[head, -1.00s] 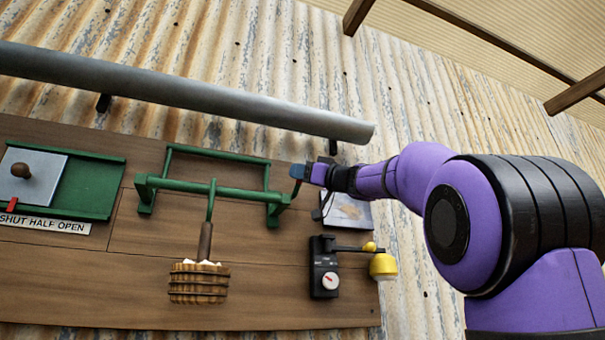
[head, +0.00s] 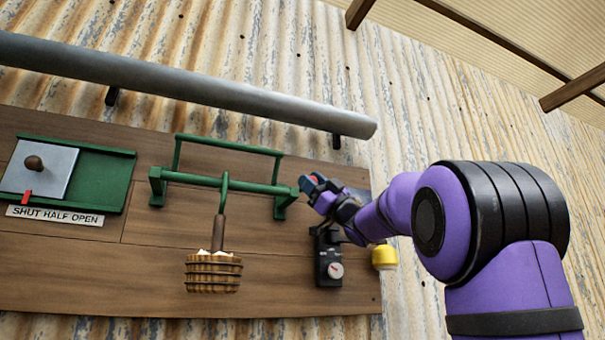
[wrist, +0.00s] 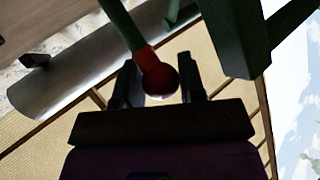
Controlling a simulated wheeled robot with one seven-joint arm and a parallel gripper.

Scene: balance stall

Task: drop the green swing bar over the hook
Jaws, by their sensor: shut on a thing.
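The green swing bar (head: 252,186) lies nearly level across a green frame (head: 178,156) on the wooden board. Its right end reaches my gripper (head: 310,186). In the wrist view, a red round knob (wrist: 158,78) sits on the end of a green rod (wrist: 122,24), between the fingers of my gripper (wrist: 162,82). My gripper is shut on this knob. I cannot make out the hook clearly; my arm covers part of the board's right side.
A grey pipe (head: 190,88) runs above the board. To the left is a green slide panel (head: 100,183) with a grey plate and a label. Below my gripper are a black box with a dial (head: 328,265) and a yellow part (head: 384,257). A green block (wrist: 235,35) is close to the right finger.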

